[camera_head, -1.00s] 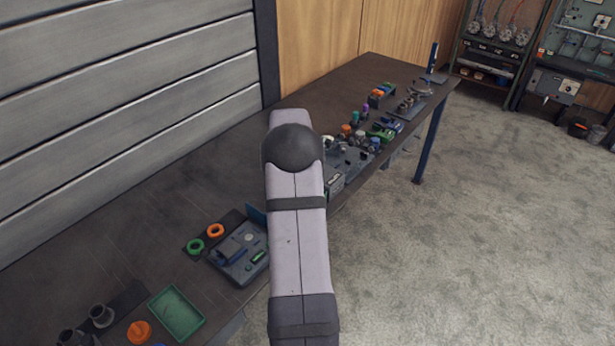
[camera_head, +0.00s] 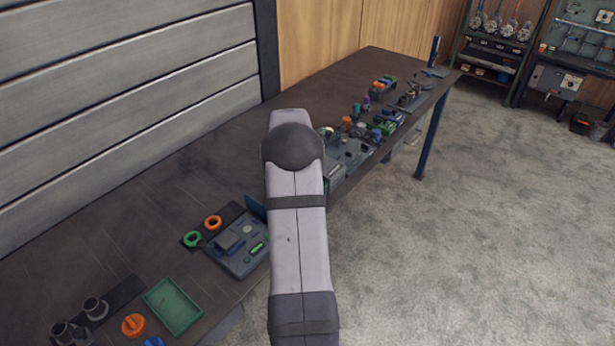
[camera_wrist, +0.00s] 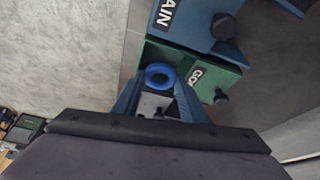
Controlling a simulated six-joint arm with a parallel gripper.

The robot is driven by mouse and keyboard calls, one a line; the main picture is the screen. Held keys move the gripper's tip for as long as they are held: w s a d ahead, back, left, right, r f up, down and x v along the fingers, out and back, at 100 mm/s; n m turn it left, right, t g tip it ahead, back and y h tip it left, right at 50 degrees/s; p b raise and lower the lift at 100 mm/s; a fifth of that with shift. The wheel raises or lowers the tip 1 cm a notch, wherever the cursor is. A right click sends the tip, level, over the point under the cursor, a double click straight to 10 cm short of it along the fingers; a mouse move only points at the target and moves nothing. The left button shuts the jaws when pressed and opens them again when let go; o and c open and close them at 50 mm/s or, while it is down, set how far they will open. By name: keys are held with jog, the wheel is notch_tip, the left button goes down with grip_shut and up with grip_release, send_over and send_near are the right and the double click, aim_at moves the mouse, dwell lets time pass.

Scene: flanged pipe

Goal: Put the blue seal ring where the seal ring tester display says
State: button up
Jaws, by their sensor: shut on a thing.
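The blue seal ring (camera_wrist: 160,75) shows in the wrist view, between the two fingers of my gripper (camera_wrist: 160,92), which is shut on it. Behind it are a green box (camera_wrist: 192,68) with a partly hidden label starting "GO" and a blue box (camera_wrist: 187,20) with a label ending "AIN". Each has a dark round knob. A dark device tray with a small screen-like panel (camera_head: 236,250) lies on the bench in the head view. I cannot tell whether it is the seal ring tester, and no display text is readable. My gripper is hidden behind my arm in the head view.
A green ring (camera_head: 192,239) and an orange ring (camera_head: 213,222) lie beside the device tray. An empty green tray (camera_head: 172,307), an orange part (camera_head: 133,325) and dark fittings (camera_head: 95,307) are nearer. Several parts crowd the bench's far right edge. Open floor (camera_head: 500,220) lies right.

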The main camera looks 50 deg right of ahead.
jog(key=shift+s+a+f+b, duration=0.1)
jog(key=shift+s+f+b, duration=0.05)
jog(key=shift+f+b, duration=1.55)
dwell(1.2)
